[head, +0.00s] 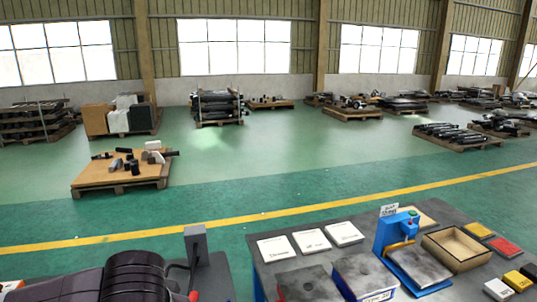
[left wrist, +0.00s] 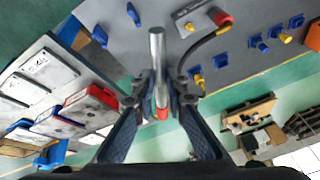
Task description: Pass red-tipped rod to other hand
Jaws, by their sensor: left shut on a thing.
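In the left wrist view, a silver rod (left wrist: 157,62) with a red tip (left wrist: 162,114) lies between the fingers of my left gripper (left wrist: 160,98). The gripper is shut on it. The red end is toward the palm, and the bare metal end sticks out beyond the fingertips. My right gripper is in neither view.
A workbench (head: 300,224) at the lower right carries white plates (head: 276,247), a blue fixture (head: 397,232), an open wooden box (head: 457,248) and small coloured boxes. A grey upright block (head: 195,244) stands at the lower left. Blue and yellow fittings (left wrist: 195,79) show in the wrist view.

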